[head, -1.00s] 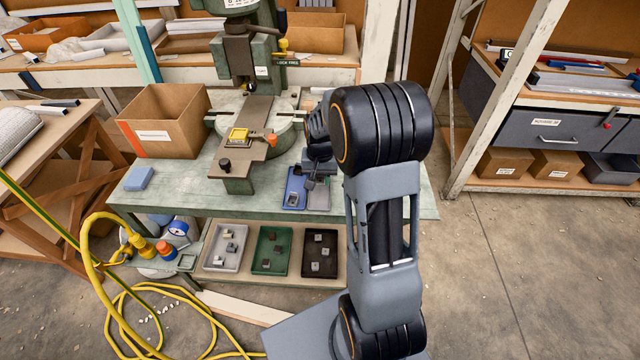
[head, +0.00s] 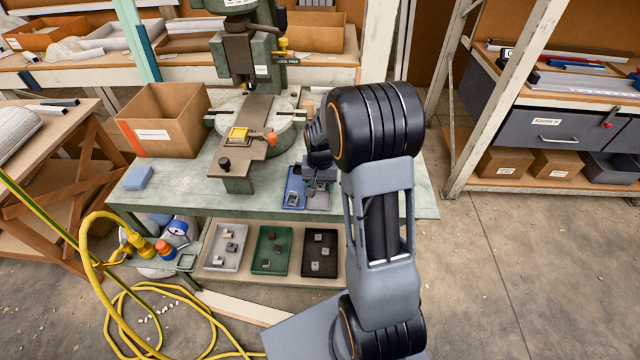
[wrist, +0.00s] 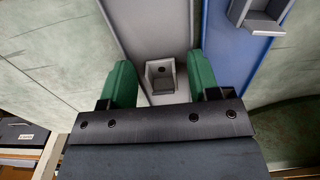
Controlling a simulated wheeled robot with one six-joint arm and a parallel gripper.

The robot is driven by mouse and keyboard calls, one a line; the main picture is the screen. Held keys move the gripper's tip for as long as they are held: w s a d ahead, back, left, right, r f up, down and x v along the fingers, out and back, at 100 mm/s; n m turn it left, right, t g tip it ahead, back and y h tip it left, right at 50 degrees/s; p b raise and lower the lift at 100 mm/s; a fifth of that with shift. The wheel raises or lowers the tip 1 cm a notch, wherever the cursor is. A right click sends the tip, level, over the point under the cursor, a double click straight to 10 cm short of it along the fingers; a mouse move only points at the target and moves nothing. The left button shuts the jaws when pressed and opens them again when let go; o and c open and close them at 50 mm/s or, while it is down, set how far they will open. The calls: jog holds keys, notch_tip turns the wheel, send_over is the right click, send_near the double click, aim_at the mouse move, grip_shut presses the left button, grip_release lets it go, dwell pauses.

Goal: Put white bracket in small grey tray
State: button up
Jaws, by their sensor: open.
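In the wrist view a small pale bracket (wrist: 161,68) with a dark inner face lies on the floor of the small grey tray (wrist: 158,22). My gripper (wrist: 164,80) is open, its green fingers on either side of the bracket, with visible gaps to both. In the head view my gripper (head: 319,184) is low over the small grey tray (head: 319,201) on the green bench, and the arm hides part of this area. The bracket cannot be made out there.
The blue tray (head: 292,184) adjoins the grey tray and holds a grey bracket (wrist: 262,18). The press (head: 250,120) and a cardboard box (head: 165,120) stand on the bench. Grey (head: 238,262), green (head: 256,264) and dark (head: 334,266) trays with small parts sit on the shelf below.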

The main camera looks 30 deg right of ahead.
aim_at(320, 186)
notch_tip(320, 186, up, 12)
jog(key=s+a+r+n+t, duration=0.1)
jog(key=s+a+n, duration=0.2)
jog(key=s, duration=0.5)
jog(key=s+a+r+n+t, duration=0.2)
jog(key=s+a, duration=0.4)
jog(key=s, duration=0.2)
jog(key=shift+a+r+n+p, duration=0.15)
jog(key=shift+a+n+p, duration=0.15)
jog(key=shift+n+p, duration=0.15)
jog(key=shift+t, duration=0.3)
notch_tip(320, 186, up, 4)
jog(key=p, duration=0.3)
jog(key=shift+r+p, duration=0.1)
jog(key=shift+p, duration=0.25)
